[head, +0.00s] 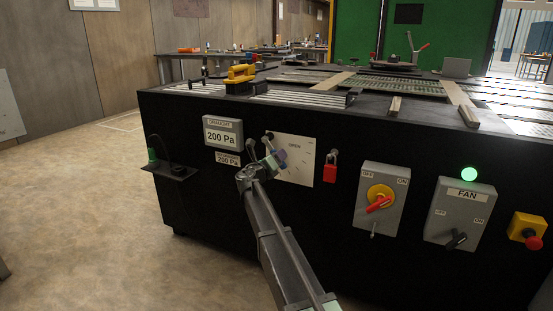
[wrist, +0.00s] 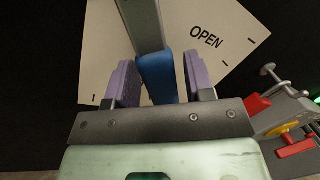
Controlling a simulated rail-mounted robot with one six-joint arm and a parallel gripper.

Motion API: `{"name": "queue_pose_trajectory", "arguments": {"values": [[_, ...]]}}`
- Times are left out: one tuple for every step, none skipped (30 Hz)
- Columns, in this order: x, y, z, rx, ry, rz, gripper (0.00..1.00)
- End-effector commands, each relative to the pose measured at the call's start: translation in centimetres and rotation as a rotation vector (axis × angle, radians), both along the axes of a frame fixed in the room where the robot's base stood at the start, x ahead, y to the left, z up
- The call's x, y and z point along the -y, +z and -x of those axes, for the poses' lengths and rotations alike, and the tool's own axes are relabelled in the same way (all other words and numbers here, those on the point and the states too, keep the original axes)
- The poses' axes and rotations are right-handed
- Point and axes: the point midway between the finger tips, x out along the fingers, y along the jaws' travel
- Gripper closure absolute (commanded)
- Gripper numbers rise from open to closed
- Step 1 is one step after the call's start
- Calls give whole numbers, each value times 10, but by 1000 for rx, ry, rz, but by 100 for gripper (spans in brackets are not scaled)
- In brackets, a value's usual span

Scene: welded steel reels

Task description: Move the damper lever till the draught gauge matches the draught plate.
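The draught gauge (head: 222,133) reads 200 Pa in the head view. The draught plate (head: 228,158) below it also reads 200 Pa. The damper lever's blue grip (wrist: 157,76) lies between my gripper's purple pads in the wrist view, with a narrow gap seeming to show on each side. Its grey bar runs up in front of a pale plate (head: 300,168) marked OPEN. My gripper (head: 268,163) is at the plate's left side, with the fingers apart around the grip. In the head view my gripper partly hides the lever.
A red padlock (head: 330,172) hangs right of the pale plate. Further right are a rotary switch box (head: 381,198), a FAN box (head: 460,213) with a lit green lamp (head: 469,174), and a red stop button (head: 533,242). A small shelf (head: 171,172) juts out at left.

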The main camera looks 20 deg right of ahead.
Motion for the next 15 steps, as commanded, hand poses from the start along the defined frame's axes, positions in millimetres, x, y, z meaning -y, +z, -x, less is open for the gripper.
{"name": "queue_pose_trajectory", "arguments": {"values": [[0, 0, 0, 0, 0, 0, 52], [0, 0, 0, 0, 0, 0, 52], [0, 0, 0, 0, 0, 0, 52], [0, 0, 0, 0, 0, 0, 52], [0, 0, 0, 0, 0, 0, 52], [-2, -1, 2, 0, 0, 0, 52], [-4, -1, 3, 0, 0, 0, 52], [-6, -2, 5, 0, 1, 0, 52], [-11, -3, 9, 0, 1, 0, 52], [-16, -4, 13, 0, 2, 0, 52], [-22, -5, 18, 0, 2, -1, 52], [-30, -6, 24, 0, 2, -1, 52], [-36, -7, 29, 0, 2, -1, 52], [-42, -8, 34, 0, 3, -1, 52], [-51, -10, 40, 0, 2, -1, 52]]}}
